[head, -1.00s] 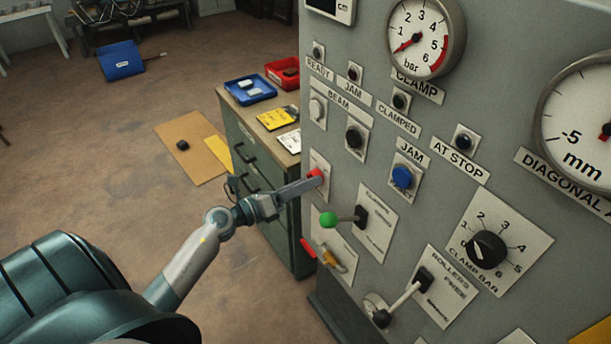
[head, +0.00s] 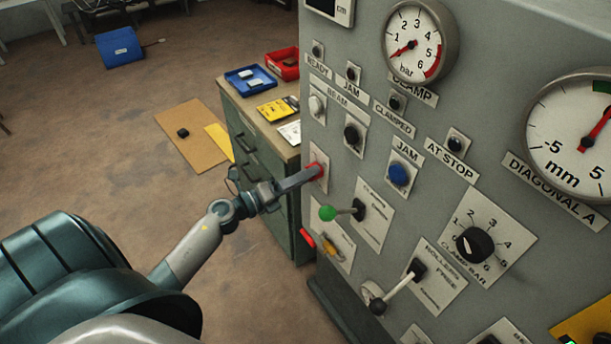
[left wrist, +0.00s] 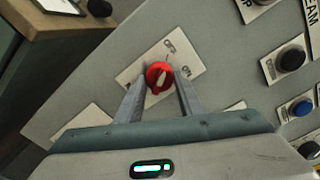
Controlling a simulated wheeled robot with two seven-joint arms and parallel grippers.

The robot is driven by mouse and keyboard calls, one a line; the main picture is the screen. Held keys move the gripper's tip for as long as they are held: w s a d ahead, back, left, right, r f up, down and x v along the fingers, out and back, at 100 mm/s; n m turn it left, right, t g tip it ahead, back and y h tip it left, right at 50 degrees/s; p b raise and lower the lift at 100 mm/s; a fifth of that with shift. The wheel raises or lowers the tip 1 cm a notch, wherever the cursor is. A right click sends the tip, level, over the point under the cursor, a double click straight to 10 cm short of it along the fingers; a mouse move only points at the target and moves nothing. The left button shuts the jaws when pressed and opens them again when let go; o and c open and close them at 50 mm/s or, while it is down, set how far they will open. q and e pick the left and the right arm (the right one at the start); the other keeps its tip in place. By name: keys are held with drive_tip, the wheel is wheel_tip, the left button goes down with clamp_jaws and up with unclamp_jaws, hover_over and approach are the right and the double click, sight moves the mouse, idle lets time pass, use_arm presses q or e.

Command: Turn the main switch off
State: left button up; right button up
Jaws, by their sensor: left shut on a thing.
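The main switch is a red round knob (left wrist: 158,76) with a pale bar on a white plate (left wrist: 185,62) marked ON and OFF in the left wrist view. The pale bar tilts up and slightly right, roughly toward the ON mark. My left gripper (left wrist: 159,84) has one finger on each side of the knob and is shut on it. In the head view my left gripper (head: 313,173) reaches the panel's left edge, and its fingers partly hide the red knob (head: 318,168). My right gripper is in neither view.
A blue button (head: 398,174) is farther right. A green cabinet (head: 240,145) with trays stands behind my arm.

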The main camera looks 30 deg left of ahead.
use_arm(q)
drive_tip(key=o, duration=1.1)
drive_tip(key=shift+c, duration=0.2)
drive_tip(key=b+v, duration=0.6)
drive_tip(key=v, duration=1.1)
drive_tip(key=shift+s, duration=0.2)
drive_tip(key=shift+a, duration=0.1)
